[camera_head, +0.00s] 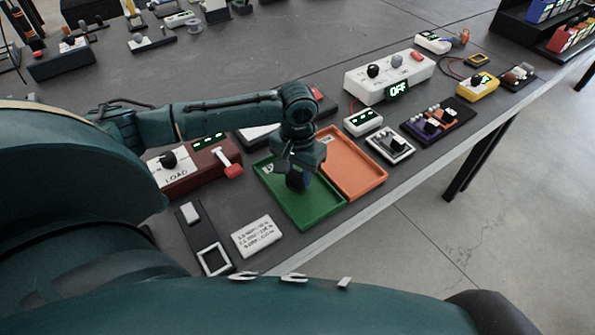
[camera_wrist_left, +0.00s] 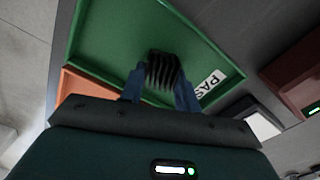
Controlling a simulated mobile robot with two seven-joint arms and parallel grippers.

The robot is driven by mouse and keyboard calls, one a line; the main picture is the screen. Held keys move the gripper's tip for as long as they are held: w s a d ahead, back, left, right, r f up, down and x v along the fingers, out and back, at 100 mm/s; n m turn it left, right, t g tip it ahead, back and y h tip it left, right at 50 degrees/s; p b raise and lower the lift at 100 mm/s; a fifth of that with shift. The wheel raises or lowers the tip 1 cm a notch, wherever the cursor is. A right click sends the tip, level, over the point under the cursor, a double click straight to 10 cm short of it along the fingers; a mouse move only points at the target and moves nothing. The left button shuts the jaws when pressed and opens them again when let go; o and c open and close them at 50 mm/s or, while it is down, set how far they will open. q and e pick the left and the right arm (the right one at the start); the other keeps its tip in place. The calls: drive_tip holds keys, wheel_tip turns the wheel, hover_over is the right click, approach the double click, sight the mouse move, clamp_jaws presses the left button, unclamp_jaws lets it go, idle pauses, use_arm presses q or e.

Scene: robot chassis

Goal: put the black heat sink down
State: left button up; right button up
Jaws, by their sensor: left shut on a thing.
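The black heat sink (camera_wrist_left: 163,70) is finned and sits between the two blue fingers of my left gripper (camera_wrist_left: 160,88) in the left wrist view. My left gripper (camera_head: 297,182) is shut on it, over the green tray (camera_head: 318,215), which has a label beginning "PAS". In the head view the heat sink is a dark shape under the gripper. The wrist view shows the green tray (camera_wrist_left: 110,30) behind it. I cannot tell whether the heat sink touches the tray floor. My right gripper is not in view.
An orange tray (camera_head: 352,165) lies right beside the green one. A dark red LOAD box (camera_head: 195,172) with a lever stands to the left. A white card (camera_head: 257,236) lies in front. A white box reading OFF (camera_head: 385,78) stands behind. The table's front edge is close.

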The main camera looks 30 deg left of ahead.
sight(297, 175)
use_arm(q)
drive_tip(key=shift+f, duration=0.1)
drive_tip(key=o, duration=1)
drive_tip(key=shift+c, duration=0.2)
drive_tip(key=shift+r, duration=0.2)
wheel_tip(297, 175, up, 12)
drive_tip(key=p, duration=0.1)
